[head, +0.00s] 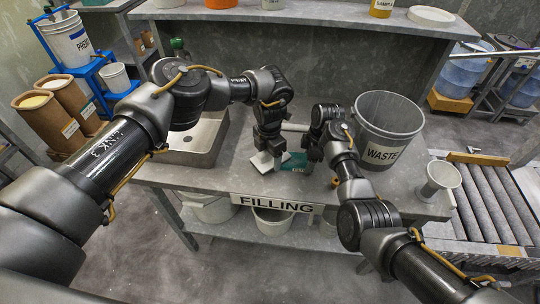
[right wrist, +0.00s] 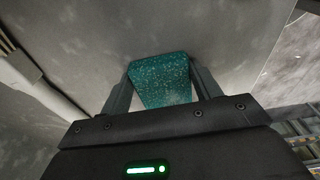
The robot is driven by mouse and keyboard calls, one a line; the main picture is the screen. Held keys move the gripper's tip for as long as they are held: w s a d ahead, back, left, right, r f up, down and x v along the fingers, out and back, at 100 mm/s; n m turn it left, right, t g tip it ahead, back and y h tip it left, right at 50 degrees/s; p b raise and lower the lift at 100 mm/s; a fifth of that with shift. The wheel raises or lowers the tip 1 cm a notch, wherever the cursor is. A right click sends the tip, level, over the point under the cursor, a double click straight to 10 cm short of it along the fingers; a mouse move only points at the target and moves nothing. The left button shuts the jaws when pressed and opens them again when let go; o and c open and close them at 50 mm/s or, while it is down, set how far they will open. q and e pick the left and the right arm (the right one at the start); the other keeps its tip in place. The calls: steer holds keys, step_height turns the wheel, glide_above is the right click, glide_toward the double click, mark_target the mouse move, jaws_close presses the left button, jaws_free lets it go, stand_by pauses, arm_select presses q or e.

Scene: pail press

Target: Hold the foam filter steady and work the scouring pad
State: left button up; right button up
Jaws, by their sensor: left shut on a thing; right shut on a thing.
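The foam filter (head: 261,162) is a small whitish block on the front part of the grey bench, partly hidden by my left gripper (head: 270,148). The left gripper points down and is shut on it. The scouring pad (head: 298,164) is a teal piece just right of the filter. My right gripper (head: 314,160) is shut on the pad. In the right wrist view the speckled teal pad (right wrist: 162,80) sits between the two fingers, in front of a grey surface. I cannot tell whether pad and filter touch.
A grey waste bin (head: 387,130) stands right of my right gripper, with a funnel-like cup (head: 440,178) at the bench's right end. A metal sink (head: 190,145) lies to the left. The "FILLING" sign (head: 277,204) marks the front edge. A roller conveyor (head: 492,200) is further right.

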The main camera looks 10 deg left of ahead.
arm_select(q)
steer(key=shift+d, duration=0.1)
steer(key=shift+d+f, duration=0.1)
steer(key=shift+d, duration=0.85)
steer(key=shift+a, duration=0.1)
steer(key=shift+s+a, duration=0.1)
steer(key=shift+a, duration=0.9)
steer(key=shift+d, duration=0.15)
steer(key=shift+w+d, duration=0.2)
steer(key=shift+d, duration=0.7)
